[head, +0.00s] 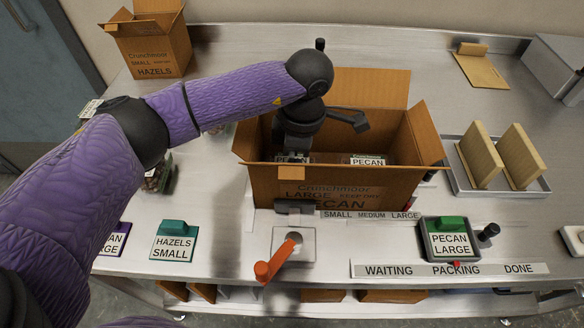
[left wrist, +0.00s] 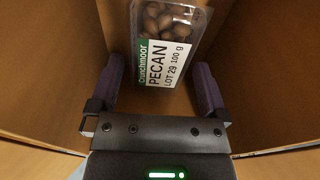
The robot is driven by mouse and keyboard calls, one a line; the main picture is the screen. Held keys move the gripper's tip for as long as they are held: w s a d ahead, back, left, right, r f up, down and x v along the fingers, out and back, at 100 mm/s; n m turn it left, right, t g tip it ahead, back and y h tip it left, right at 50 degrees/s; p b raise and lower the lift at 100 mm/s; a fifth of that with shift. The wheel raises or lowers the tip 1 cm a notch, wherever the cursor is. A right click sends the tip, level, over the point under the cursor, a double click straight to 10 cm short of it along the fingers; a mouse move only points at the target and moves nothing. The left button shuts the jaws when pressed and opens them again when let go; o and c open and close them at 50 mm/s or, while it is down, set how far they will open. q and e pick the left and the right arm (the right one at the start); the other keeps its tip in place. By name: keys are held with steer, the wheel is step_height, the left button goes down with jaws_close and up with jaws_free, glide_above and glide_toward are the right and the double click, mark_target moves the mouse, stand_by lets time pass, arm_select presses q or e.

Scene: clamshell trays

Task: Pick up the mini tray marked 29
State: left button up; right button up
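The mini tray marked 29 (left wrist: 172,45) is a clear clamshell of brown pecans, its label reading PECAN LOT 29 100 g. It lies tilted in the left wrist view, inside the brown carton. My left gripper (left wrist: 159,66) is open, with its two purple fingers on either side of the tray's near end and gaps visible beside it. In the head view my left arm reaches down into the PECAN carton (head: 270,185), and the fingertips are hidden there. A PECAN label (head: 367,161) shows to the right inside the carton. My right gripper is not in view.
Carton walls and raised flaps surround the left gripper. A HAZELS carton (head: 158,50) stands at back left. A HAZELS SMALL sign (head: 174,241), an orange-handled device (head: 280,258) and a PECAN LARGE sign (head: 450,240) are in front. A rack (head: 538,188) stands right.

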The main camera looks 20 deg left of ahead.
arm_select(q)
steer(key=c, duration=1.1)
